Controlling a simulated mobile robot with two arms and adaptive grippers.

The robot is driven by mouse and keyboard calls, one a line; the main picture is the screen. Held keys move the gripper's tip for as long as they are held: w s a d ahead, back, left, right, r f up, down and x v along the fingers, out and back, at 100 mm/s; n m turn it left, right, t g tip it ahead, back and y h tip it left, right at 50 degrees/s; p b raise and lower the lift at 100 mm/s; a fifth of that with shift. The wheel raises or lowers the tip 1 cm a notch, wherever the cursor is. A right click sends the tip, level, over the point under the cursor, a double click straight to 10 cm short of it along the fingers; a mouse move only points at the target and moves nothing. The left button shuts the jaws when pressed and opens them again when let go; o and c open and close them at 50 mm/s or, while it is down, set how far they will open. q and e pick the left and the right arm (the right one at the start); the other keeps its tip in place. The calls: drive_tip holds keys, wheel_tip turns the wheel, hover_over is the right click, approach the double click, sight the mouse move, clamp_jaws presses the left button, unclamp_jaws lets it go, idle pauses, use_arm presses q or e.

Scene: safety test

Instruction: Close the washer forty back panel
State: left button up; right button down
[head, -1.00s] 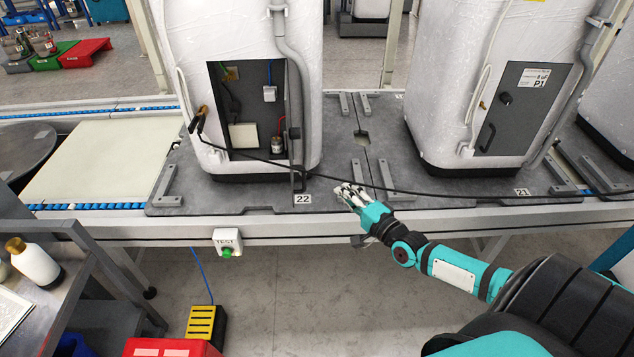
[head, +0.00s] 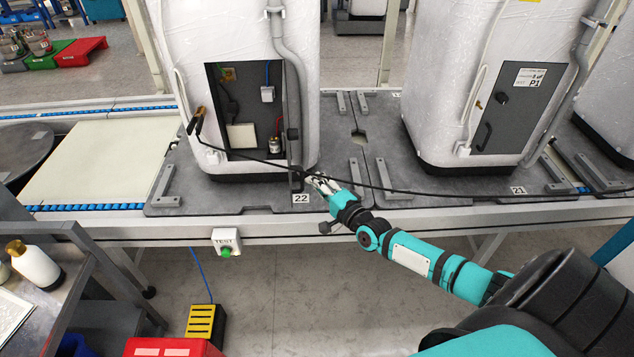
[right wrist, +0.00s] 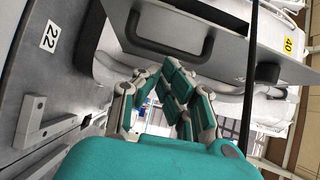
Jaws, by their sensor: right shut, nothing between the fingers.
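The left washer (head: 235,30) stands wrapped in white plastic on the plate marked 22. Its back opening (head: 240,135) is uncovered, with parts showing inside. The back panel (head: 294,100) stands swung out at the opening's right side, nearly edge-on in the head view. In the right wrist view the panel (right wrist: 228,45) shows a dark handle (right wrist: 170,38), a round knob and a yellow 40 label. My right gripper (head: 320,183) is shut and empty, just right of the panel's lower end. Its fingers (right wrist: 175,90) appear just below the handle; contact cannot be told. My left gripper is not in view.
A black cable (head: 430,193) runs from a clamp (head: 198,120) at the left washer's side across the opening and past my right gripper. A second washer (head: 490,60) with its panel shut stands right. A TEST button box (head: 227,240) hangs on the conveyor's front.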

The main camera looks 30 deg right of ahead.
drive_tip(key=shift+a, duration=0.1)
drive_tip(key=shift+a+m+h+p, duration=0.4)
drive_tip(key=shift+a+p, duration=0.1)
